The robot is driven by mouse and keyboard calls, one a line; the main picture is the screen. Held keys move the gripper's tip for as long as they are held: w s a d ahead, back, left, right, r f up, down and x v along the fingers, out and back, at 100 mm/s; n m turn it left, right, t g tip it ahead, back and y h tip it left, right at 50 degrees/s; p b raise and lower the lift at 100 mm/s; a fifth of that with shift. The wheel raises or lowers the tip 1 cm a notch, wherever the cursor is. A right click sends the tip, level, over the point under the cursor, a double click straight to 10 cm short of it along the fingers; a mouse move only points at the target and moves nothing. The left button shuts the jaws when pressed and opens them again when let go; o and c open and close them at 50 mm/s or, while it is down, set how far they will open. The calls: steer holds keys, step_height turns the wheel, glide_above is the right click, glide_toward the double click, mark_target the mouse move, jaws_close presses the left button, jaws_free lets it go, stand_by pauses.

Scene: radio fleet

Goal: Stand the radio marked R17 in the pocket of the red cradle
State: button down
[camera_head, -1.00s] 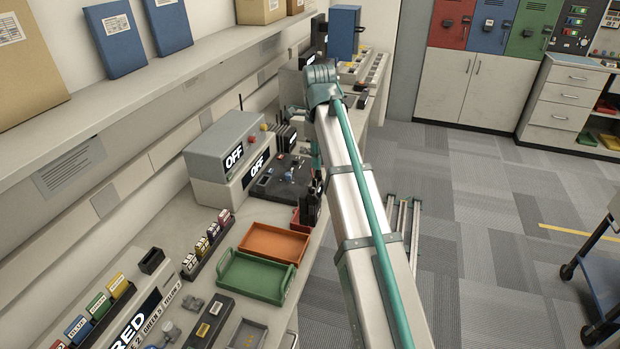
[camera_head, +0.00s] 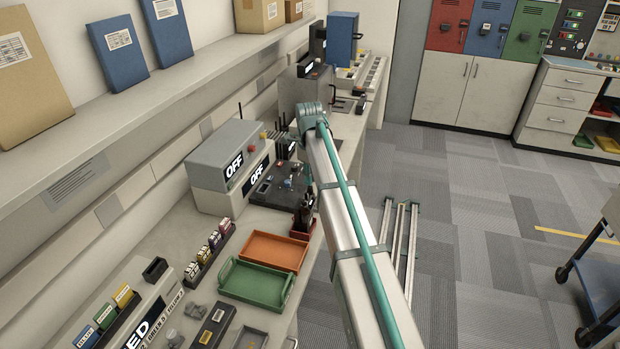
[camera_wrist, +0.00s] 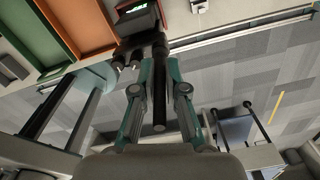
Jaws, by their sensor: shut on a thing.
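My gripper (camera_wrist: 157,62) is shut on a black radio (camera_wrist: 158,92), which stands between the teal fingers in the wrist view. In the head view the radio (camera_head: 308,200) is upright at the bench's front edge, beside my arm. Its marking cannot be read. The radio's lower end is at or just over the cradle. Its pocket is hidden, so I cannot tell whether the radio is inside.
An orange tray (camera_head: 304,258) and a green tray (camera_head: 229,272) lie beside the cradle. A grey box marked OFF (camera_head: 212,170) and a dark panel (camera_head: 275,190) stand behind. Several dark radios (camera_head: 287,147) stand farther along the bench. The floor right of my arm is mostly open.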

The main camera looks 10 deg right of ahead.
steer(key=shift+f, duration=0.7)
steer(key=c, duration=1.2)
jaws_free()
steer(key=shift+f, duration=0.1)
step_height(320, 180, up, 11)
steer(key=b, duration=0.4)
steer(key=shift+a, duration=0.1)
